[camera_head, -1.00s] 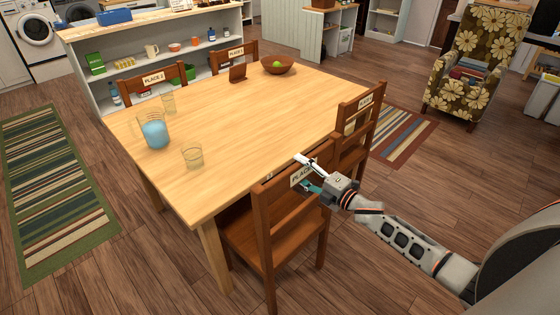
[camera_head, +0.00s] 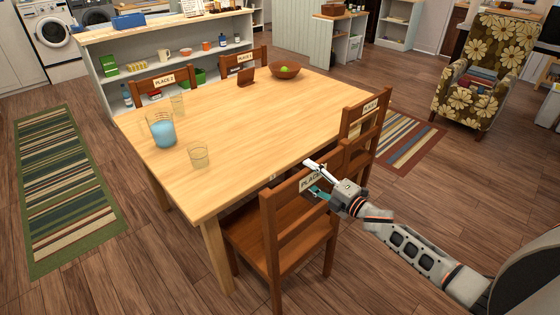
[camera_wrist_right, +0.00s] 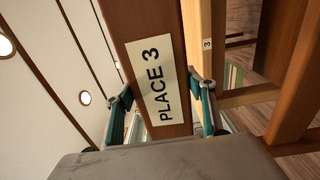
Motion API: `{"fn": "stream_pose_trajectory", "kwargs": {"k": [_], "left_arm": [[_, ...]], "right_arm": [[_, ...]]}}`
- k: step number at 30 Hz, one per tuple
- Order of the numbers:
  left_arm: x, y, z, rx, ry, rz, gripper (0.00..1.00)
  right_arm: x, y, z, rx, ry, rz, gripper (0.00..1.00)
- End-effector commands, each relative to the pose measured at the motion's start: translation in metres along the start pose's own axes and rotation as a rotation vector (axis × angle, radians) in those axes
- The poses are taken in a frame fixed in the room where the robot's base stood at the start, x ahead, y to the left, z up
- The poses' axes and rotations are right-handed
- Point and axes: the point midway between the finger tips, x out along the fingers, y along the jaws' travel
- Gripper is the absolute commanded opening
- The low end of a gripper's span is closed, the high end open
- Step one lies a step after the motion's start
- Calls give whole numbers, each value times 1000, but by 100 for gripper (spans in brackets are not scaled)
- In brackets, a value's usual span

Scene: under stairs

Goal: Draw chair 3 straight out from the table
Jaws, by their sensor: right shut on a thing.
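Chair 3 (camera_head: 290,214) is the brown wooden chair at the near side of the table (camera_head: 255,130), its seat front by the table edge. In the right wrist view its top rail (camera_wrist_right: 138,45) carries a white "PLACE 3" label (camera_wrist_right: 160,88). My right gripper (camera_head: 312,177) is shut on this rail, one finger on each side; both fingers also show in the right wrist view (camera_wrist_right: 160,98). The fingers partly cover the label in the head view. The chair stands upright. My left gripper is not in view.
Another chair (camera_head: 362,125) stands close right of chair 3. A jug (camera_head: 162,132), glass (camera_head: 199,156) and bowl (camera_head: 285,72) stand on the table. A striped rug (camera_head: 407,142) and floral armchair (camera_head: 485,75) are at right. Floor in the foreground is open.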

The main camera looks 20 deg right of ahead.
Motion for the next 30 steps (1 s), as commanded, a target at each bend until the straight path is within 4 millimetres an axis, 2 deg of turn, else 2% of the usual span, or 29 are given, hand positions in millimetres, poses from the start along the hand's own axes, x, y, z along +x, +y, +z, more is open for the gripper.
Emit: {"fn": "stream_pose_trajectory", "kwargs": {"k": [1,11,21,22,24,30], "left_arm": [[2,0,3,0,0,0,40],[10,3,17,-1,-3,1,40],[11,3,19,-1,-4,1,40],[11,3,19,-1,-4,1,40],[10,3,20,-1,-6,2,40],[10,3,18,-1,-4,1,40]], "right_arm": [[4,10,0,2,5,26,0],[3,-12,-2,3,6,16,0],[0,-25,-5,1,6,-6,0],[0,-26,-5,1,5,-7,63],[0,-27,-4,1,5,-9,78],[0,-22,-3,1,4,-2,78]]}}
